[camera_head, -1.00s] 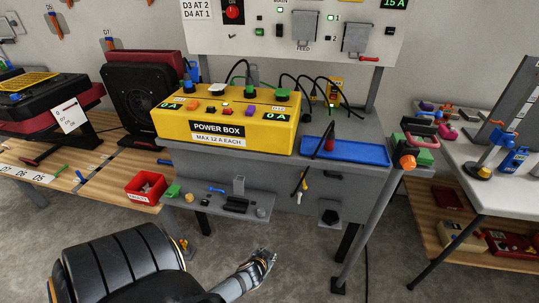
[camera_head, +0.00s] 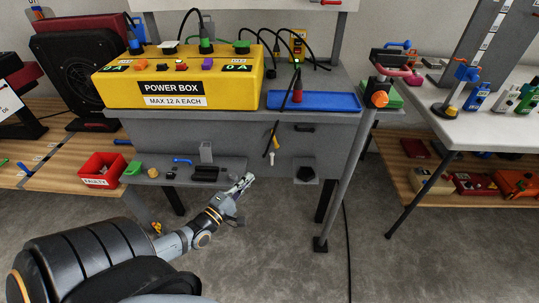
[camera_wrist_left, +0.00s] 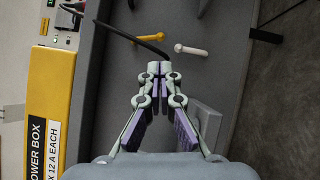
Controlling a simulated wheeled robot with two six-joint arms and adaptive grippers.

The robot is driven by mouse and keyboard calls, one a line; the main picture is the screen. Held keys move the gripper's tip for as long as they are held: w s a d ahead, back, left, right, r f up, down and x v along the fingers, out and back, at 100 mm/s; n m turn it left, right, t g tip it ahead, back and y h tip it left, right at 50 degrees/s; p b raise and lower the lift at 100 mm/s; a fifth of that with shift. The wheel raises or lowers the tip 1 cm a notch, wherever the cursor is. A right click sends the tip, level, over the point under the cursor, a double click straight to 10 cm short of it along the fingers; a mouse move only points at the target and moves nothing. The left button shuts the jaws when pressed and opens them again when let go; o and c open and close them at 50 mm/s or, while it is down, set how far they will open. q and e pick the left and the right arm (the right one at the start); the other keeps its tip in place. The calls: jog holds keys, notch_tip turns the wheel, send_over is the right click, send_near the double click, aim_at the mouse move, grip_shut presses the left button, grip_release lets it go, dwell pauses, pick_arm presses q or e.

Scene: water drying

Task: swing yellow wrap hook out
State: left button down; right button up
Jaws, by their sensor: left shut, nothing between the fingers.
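The yellow wrap hook (camera_head: 276,142) is a small peg on the grey front panel of the bench. In the left wrist view the yellow hook (camera_wrist_left: 150,37) lies ahead of the fingertips, with a white hook (camera_wrist_left: 190,50) to its right. My left gripper (camera_head: 247,179) is below and left of the hooks, near the right end of the small shelf. In the wrist view the left gripper (camera_wrist_left: 160,70) has its fingertips together, empty and apart from the yellow hook. My right gripper is not in view.
A black cable (camera_wrist_left: 125,33) runs past the yellow hook. The yellow power box (camera_head: 180,80) and a blue tray (camera_head: 330,101) sit above. The grey shelf (camera_head: 228,168) holds small items. A slanted grey pole (camera_head: 347,175) stands to the right.

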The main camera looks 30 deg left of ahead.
pick_arm(q)
jog(key=n, duration=0.1)
jog(key=b, duration=0.4)
send_near(276, 144)
jog(key=w, duration=0.5)
jog(key=shift+w+r+b, duration=0.25)
jog(key=shift+w+b, duration=0.05)
jog(key=shift+w, duration=0.5)
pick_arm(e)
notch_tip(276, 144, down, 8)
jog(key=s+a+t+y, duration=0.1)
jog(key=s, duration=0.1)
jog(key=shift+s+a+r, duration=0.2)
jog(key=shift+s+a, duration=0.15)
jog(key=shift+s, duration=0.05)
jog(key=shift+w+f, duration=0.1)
pick_arm(q)
jog(key=shift+n+t+b, duration=0.3)
jog(key=shift+t+b, duration=0.1)
jog(key=shift+b, duration=0.05)
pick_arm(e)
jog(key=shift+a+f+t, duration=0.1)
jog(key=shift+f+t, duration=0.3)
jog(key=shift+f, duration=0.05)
pick_arm(q)
jog(key=shift+w+d+y, duration=0.1)
jog(key=shift+y, duration=0.2)
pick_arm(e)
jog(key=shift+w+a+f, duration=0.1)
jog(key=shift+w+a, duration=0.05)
